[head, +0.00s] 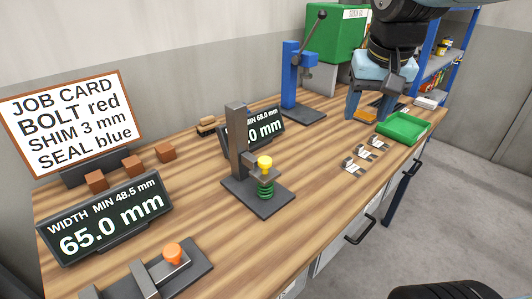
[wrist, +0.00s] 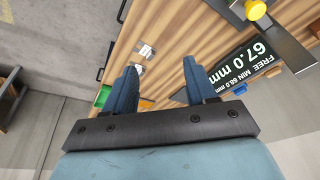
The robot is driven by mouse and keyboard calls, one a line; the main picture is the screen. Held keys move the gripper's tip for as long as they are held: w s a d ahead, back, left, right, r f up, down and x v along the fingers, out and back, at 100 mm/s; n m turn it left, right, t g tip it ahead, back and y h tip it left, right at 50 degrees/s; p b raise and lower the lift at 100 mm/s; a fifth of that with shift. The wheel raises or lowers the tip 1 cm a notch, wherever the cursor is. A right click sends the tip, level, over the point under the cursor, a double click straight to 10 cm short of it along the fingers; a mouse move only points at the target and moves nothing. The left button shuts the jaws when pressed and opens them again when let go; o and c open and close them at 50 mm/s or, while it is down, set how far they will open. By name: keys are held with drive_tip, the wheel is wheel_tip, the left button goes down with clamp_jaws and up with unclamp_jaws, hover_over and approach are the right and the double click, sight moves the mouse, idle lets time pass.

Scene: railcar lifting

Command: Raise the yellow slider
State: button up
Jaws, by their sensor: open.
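The yellow slider knob (head: 265,162) sits on top of a green coil spring (head: 266,188), beside the dark upright post (head: 238,142) of a gauge on the bench. The knob also shows at the top right of the wrist view (wrist: 255,9). A display (wrist: 245,65) behind the gauge reads 67.0 mm, with FREE MIN 68.0 mm. My gripper (head: 376,112) is above the back right of the bench, well away from the slider. In the wrist view its two blue fingers (wrist: 159,68) are apart with nothing between them.
A blue lever press (head: 292,80) stands behind the gauge. A green tray (head: 402,127) and small metal clips (head: 366,156) lie to the right. In front are a 65.0 mm width display (head: 105,218) and an orange-knobbed gauge (head: 173,254). Bare wood lies around the spring gauge's right side.

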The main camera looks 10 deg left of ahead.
drive_tip(key=shift+o, duration=0.4)
drive_tip(key=w+a+g, duration=0.1)
drive_tip(key=w+a, duration=0.2)
drive_tip(key=a, duration=0.6)
drive_tip(key=shift+f+g, duration=0.2)
drive_tip(key=shift+g, duration=0.1)
drive_tip(key=g, duration=0.2)
approach(265, 159)
drive_tip(key=shift+n, duration=0.3)
wheel_tip(265, 159, down, 9)
drive_tip(key=shift+s+a+r, duration=0.1)
drive_tip(key=shift+s, duration=0.05)
drive_tip(key=shift+c, duration=0.3)
clamp_jaws()
